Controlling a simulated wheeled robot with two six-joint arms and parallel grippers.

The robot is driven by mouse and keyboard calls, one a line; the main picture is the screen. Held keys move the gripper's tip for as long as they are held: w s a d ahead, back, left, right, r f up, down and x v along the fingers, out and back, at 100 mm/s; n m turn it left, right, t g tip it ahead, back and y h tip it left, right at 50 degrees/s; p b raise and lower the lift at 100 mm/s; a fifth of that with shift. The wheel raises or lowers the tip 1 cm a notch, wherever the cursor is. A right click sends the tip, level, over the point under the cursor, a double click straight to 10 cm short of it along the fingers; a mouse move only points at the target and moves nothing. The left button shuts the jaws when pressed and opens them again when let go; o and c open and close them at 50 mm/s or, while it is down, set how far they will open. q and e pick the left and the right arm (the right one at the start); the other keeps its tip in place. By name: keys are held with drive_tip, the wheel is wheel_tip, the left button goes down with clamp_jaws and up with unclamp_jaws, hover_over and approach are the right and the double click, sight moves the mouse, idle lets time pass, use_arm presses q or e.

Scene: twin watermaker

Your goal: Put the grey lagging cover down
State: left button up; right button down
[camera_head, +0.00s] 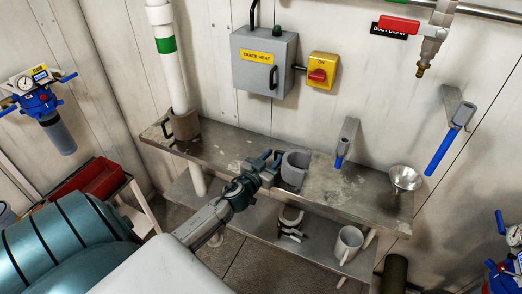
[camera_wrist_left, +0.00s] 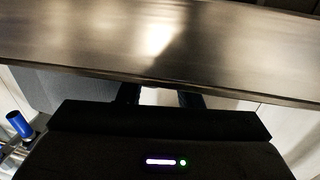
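A grey C-shaped lagging cover (camera_head: 295,169) stands upright at the middle of the steel bench; whether its base touches the bench is hard to tell. My left gripper (camera_head: 271,161) is just left of it, fingers close to its side. In the left wrist view the two dark fingers (camera_wrist_left: 160,97) show a gap between them, so the gripper looks open. A broad, shiny metallic surface (camera_wrist_left: 160,45) fills the top of that view; I cannot tell if it is the cover or the bench. My right gripper is not in view.
The steel bench (camera_head: 235,150) carries a funnel (camera_head: 404,178) at right and a brown-grey collar (camera_head: 186,128) around the white pipe at left. A blue-handled lever (camera_head: 342,153) stands right of the cover.

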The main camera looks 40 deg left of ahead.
use_arm(q)
drive_tip(key=s+b, duration=0.6)
drive_tip(key=s, duration=0.5)
drive_tip(key=shift+s+d, duration=0.2)
drive_tip(key=shift+d, duration=0.25)
